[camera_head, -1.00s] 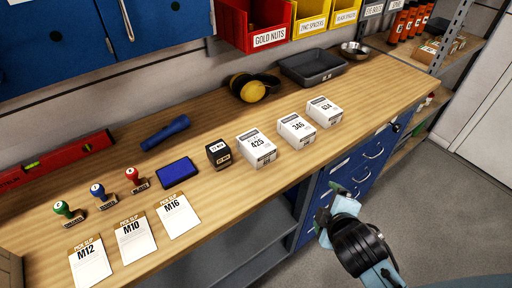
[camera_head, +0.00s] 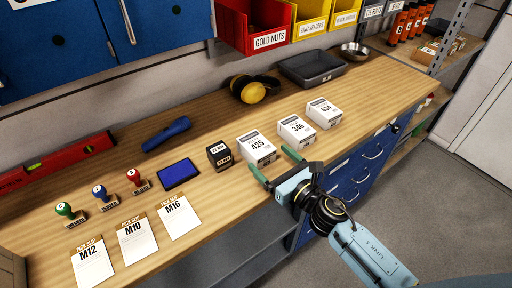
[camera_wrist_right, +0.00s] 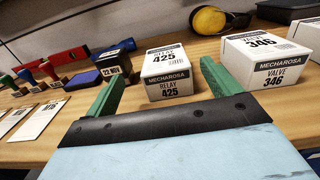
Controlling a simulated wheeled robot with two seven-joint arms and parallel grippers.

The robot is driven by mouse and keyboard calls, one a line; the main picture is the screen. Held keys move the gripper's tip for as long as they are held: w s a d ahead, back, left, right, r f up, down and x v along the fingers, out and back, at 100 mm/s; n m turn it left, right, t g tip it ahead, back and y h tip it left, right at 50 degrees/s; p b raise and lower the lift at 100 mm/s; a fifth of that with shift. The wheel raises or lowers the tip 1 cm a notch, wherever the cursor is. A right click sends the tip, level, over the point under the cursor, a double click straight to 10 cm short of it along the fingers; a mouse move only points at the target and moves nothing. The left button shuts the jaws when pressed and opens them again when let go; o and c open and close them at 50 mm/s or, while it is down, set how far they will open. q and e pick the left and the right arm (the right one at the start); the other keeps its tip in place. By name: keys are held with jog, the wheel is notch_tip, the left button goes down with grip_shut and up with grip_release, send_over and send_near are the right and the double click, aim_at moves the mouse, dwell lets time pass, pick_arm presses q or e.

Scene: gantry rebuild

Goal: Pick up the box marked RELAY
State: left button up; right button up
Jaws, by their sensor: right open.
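The white box marked RELAY 425 (camera_head: 257,149) stands on the wooden workbench; in the right wrist view the RELAY box (camera_wrist_right: 167,75) sits just ahead, between the two green fingers. My right gripper (camera_head: 274,167) is open and empty at the bench's front edge, close in front of this box and apart from it. In the right wrist view its fingers (camera_wrist_right: 160,90) are spread wide. A similar box marked VALVE 346 (camera_wrist_right: 270,62) stands to the right of it, also seen in the head view (camera_head: 296,130). My left gripper is out of view.
A third white box (camera_head: 323,113) stands further right. A black date stamp (camera_head: 219,156) is left of the RELAY box, beside a blue ink pad (camera_head: 180,176). Yellow earmuffs (camera_head: 252,90) and a grey tray (camera_head: 312,69) lie behind. Blue drawers (camera_head: 362,172) are below the bench.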

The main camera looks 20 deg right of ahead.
aim_at(256, 143)
jog(key=x, duration=0.8)
jog(key=shift+w+d+f, duration=0.2)
jog(key=shift+w+f, duration=0.05)
jog(key=shift+f, duration=0.1)
jog(key=c, duration=1.1)
jog(key=shift+c, duration=0.6)
jog(key=shift+r, duration=0.1)
